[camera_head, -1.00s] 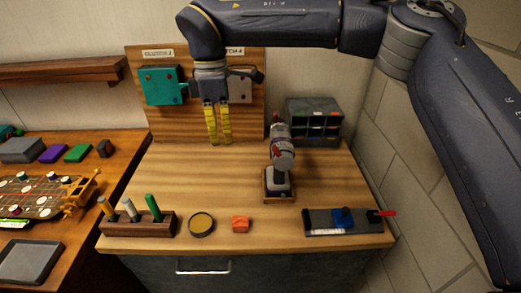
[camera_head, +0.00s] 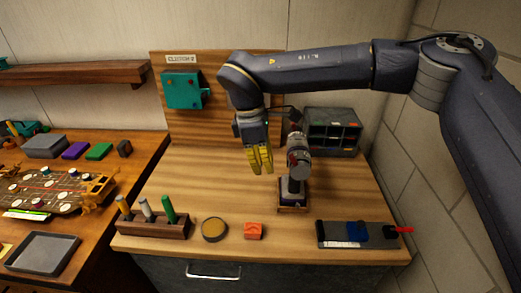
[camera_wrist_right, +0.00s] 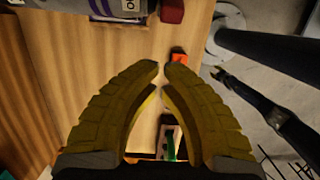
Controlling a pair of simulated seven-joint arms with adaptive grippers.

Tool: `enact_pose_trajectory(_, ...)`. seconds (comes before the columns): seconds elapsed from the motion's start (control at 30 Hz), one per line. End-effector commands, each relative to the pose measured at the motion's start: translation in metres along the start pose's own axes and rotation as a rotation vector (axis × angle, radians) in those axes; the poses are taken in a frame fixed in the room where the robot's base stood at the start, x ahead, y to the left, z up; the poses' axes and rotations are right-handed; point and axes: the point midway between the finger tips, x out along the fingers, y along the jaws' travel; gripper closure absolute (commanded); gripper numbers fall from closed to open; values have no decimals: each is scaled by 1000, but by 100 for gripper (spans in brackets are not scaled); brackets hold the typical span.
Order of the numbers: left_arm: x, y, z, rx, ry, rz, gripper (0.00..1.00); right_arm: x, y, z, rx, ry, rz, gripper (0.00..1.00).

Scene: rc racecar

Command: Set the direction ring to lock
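The power drill (camera_head: 298,160) stands upright on its small wooden base (camera_head: 292,209) at the middle of the bench. It is grey with red and dark parts, and its direction ring is too small to make out. My right gripper (camera_head: 262,171) hangs just left of the drill, pointing down and apart from it. In the right wrist view its yellow fingertips (camera_wrist_right: 163,66) are close together with a narrow gap and nothing between them. A grey lettered part, apparently of the drill (camera_wrist_right: 125,10), shows at that view's top edge. My left gripper cannot be made out for certain.
A teal box (camera_head: 184,90) hangs on the back panel. A compartment rack (camera_head: 333,131) stands behind the drill. A peg holder (camera_head: 152,224), round disc (camera_head: 215,229), orange block (camera_head: 254,231) and dark slider fixture (camera_head: 338,236) line the front edge. Bare wood lies left of the gripper.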

Motion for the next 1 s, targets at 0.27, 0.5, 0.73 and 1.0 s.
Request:
enact_pose_trajectory(0.27,0,0,0,0,0,0,67,-13,0,30,2,1,1,100)
enact_pose_trajectory(0.5,0,0,0,0,0,0,67,-16,0,37,0,1,0,100)
enact_pose_trajectory(0.73,0,0,0,1,1,0,67,-16,0,37,1,1,0,100)
enact_pose_trajectory(1.0,0,0,0,1,0,1,67,-18,0,30,-14,27,2,100)
